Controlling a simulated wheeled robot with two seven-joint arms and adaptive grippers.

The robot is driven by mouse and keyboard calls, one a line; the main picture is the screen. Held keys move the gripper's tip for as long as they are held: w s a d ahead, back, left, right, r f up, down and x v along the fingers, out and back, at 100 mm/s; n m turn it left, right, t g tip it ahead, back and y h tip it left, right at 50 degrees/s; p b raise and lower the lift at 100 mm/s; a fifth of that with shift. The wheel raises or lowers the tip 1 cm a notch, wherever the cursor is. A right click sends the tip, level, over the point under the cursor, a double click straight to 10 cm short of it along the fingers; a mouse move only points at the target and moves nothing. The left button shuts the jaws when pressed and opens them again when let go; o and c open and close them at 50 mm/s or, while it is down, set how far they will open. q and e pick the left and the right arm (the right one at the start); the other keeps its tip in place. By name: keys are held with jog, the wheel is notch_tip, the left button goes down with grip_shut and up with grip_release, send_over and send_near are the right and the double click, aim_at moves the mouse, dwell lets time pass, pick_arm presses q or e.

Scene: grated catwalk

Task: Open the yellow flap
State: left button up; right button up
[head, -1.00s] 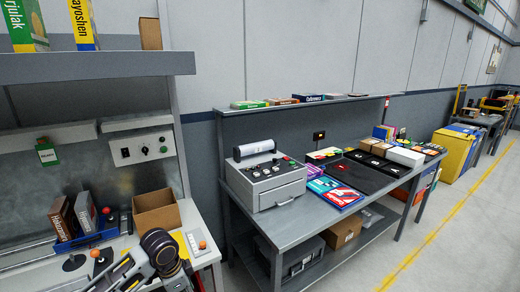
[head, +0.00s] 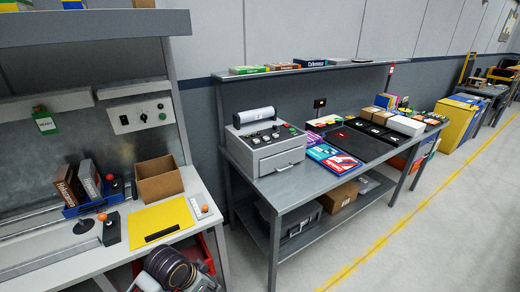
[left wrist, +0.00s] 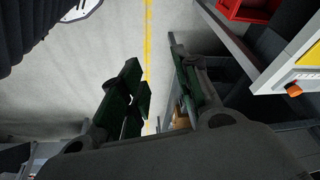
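The yellow flap (head: 160,222) lies flat on the left workbench, with a black strip (head: 163,233) near its front edge. It is fully in sight in the head view. Part of a yellow surface, which looks like the flap, shows at the right edge of the left wrist view (left wrist: 309,56). My left gripper (left wrist: 158,92) is open and empty in the left wrist view, with floor behind its fingers. It is apart from the flap, off the bench's front side. Its fingers do not show in the head view. My right gripper is in neither view.
An orange knob (head: 204,208) stands right of the flap. A cardboard box (head: 158,180), a black joystick box (head: 111,229) and a blue tray (head: 90,205) stand behind and left. A red bin (head: 205,250) is below the bench. A second table (head: 275,195) stands right.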

pick_arm(q)
jog(key=shift+s+a+f+n+y, duration=0.55)
jog(key=shift+s+a+n+y, duration=0.45)
jog(key=shift+s+a+n, duration=2.7)
jog(key=s+d+f+m, duration=0.1)
jog(key=s+f, duration=0.1)
jog(key=f, duration=1.4)
jog(key=s+f+m, duration=0.1)
jog(key=s+f, duration=0.1)
jog(key=f, duration=1.5)
jog(key=s+a+f+g, duration=0.1)
jog(key=s+a+f, duration=0.1)
jog(key=s+f, duration=0.8)
jog(key=s+a+f+g, duration=0.1)
jog(key=s+a+f, duration=0.1)
jog(key=s+f, duration=0.8)
jog(key=shift+s, duration=1.05)
jog(key=shift+r, duration=0.1)
